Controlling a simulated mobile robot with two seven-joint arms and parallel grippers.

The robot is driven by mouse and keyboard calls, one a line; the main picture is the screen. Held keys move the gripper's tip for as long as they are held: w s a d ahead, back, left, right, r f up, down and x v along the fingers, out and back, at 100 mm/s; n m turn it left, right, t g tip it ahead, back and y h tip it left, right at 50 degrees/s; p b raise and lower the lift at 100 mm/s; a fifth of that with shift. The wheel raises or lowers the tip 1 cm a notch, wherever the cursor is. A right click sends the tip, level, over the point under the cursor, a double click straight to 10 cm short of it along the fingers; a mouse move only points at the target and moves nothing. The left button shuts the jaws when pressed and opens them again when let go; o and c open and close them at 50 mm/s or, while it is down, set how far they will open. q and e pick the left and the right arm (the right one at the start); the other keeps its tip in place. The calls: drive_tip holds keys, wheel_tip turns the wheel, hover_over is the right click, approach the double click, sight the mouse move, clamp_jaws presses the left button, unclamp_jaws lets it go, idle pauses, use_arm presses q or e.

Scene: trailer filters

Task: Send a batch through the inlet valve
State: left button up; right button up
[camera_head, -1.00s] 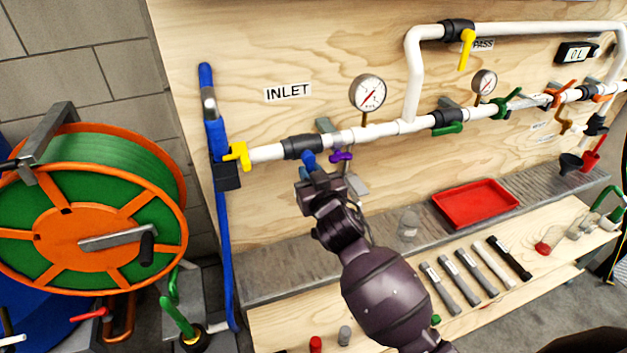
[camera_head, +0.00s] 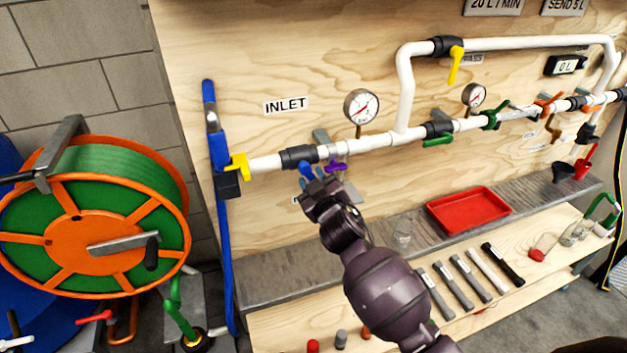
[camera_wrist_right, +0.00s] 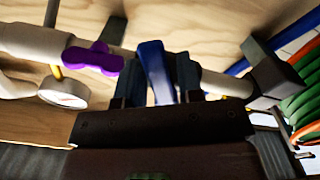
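The inlet valve (camera_head: 299,157) is a dark body on the white pipe, below and right of the INLET label (camera_head: 286,105). Its blue handle (camera_head: 306,171) points down from the pipe. My right gripper (camera_head: 318,186) is at the handle, its fingers partly hidden in the head view. In the right wrist view the blue handle (camera_wrist_right: 155,72) stands between the two dark fingers, which fit closely around it. The litre display (camera_head: 564,66) reads 0 L. Two signs at the top right read 20 L / MIN (camera_head: 493,5) and SEND 5 L (camera_head: 565,5). My left gripper is out of view.
A purple handle (camera_head: 335,166) sits close right of the blue one, a yellow handle (camera_head: 239,166) to the left. A pressure gauge (camera_head: 361,106) stands above the pipe. Below are a red tray (camera_head: 468,210) and several grey bars. A hose reel (camera_head: 95,245) stands left.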

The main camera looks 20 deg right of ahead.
drive_tip(key=shift+o, duration=0.8)
drive_tip(key=shift+s, duration=0.15)
drive_tip(key=s, duration=1)
drive_tip(key=shift+s+d+b, duration=0.2)
drive_tip(key=shift+s+b, duration=0.05)
drive_tip(key=shift+b, duration=0.05)
